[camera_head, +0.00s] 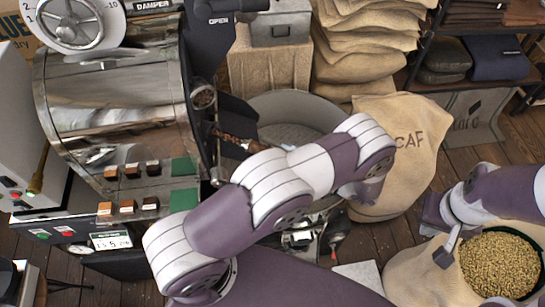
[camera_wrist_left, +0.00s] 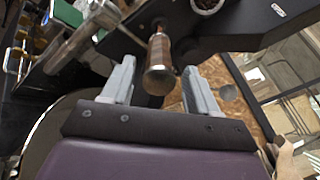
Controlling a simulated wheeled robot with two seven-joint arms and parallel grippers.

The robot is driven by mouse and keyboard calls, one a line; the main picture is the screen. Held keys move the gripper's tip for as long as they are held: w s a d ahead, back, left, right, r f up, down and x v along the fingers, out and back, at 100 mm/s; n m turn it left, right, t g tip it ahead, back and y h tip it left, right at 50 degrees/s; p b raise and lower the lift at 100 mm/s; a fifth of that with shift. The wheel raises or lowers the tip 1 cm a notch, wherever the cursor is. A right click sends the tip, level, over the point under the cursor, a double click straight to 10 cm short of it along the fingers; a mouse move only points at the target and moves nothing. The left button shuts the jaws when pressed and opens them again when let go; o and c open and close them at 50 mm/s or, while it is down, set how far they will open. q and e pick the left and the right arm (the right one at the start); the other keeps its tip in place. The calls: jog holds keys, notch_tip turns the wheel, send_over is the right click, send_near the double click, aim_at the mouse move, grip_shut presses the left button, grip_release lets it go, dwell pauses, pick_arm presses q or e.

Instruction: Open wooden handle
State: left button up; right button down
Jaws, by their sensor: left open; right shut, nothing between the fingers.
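The wooden handle (camera_head: 237,139) sticks out from the front of the roaster (camera_head: 120,110). In the left wrist view the brown handle (camera_wrist_left: 158,65) points toward the camera, between the two grey fingers of my left gripper (camera_wrist_left: 158,85). The fingers are open, with visible gaps on both sides of the handle; I see no grip on it. In the head view my left arm hides most of that gripper. My right gripper (camera_head: 446,250) is shut and empty at the right, over the sack of beans (camera_head: 415,275).
A round metal cooling pan (camera_head: 290,108) lies behind my left arm, partly hidden by it. A burlap sack (camera_head: 400,145) stands to its right, with stacked sacks (camera_head: 365,45) behind. The bean sack stands close under my right gripper.

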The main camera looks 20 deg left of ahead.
pick_arm(q)
jog(key=d+b, duration=0.2)
jog(key=d, duration=0.6)
jog(key=shift+s+b, duration=0.2)
jog(key=shift+b, duration=0.15)
pick_arm(e)
notch_tip(320, 180, down, 4)
jog(key=shift+f, duration=0.1)
